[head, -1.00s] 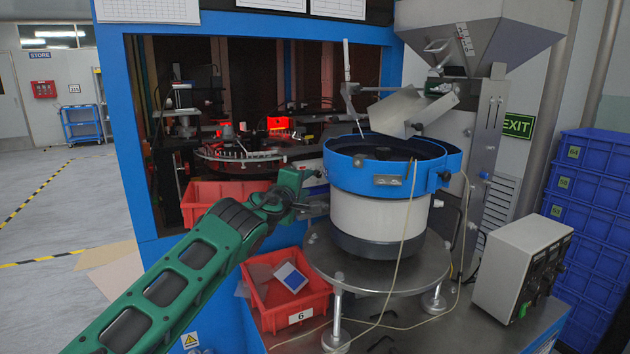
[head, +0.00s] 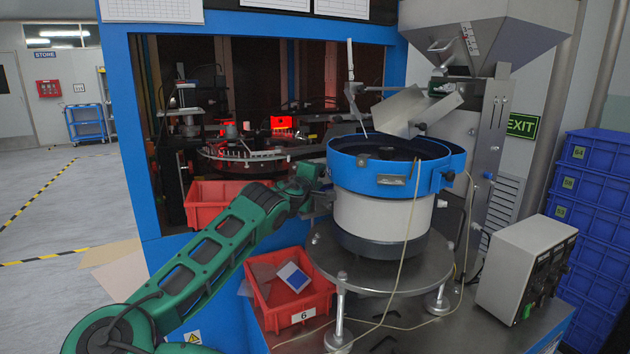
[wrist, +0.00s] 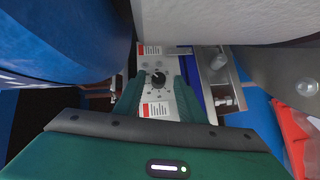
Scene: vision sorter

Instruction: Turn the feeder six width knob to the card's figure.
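A small black knob (wrist: 158,79) sits on a pale plate with dots around it in the wrist view. Its pointer setting is too small to read. My gripper (wrist: 157,88) is open, with its green fingers apart on either side of the knob's line. I cannot tell whether they touch it. In the head view my green wrist is at the left side of the feeder bowl (head: 385,175), and the fingertips and knob are hidden there. A blue-and-white card (head: 293,276) lies in the red bin marked 6 (head: 303,317); no figure on it is legible.
Red-and-white labels (wrist: 155,109) lie on the plate near the knob. The bowl's blue wall crowds the wrist view at left. A metal bracket (wrist: 218,80) stands close on the right. A grey control box (head: 525,265) and loose cables are on the bench.

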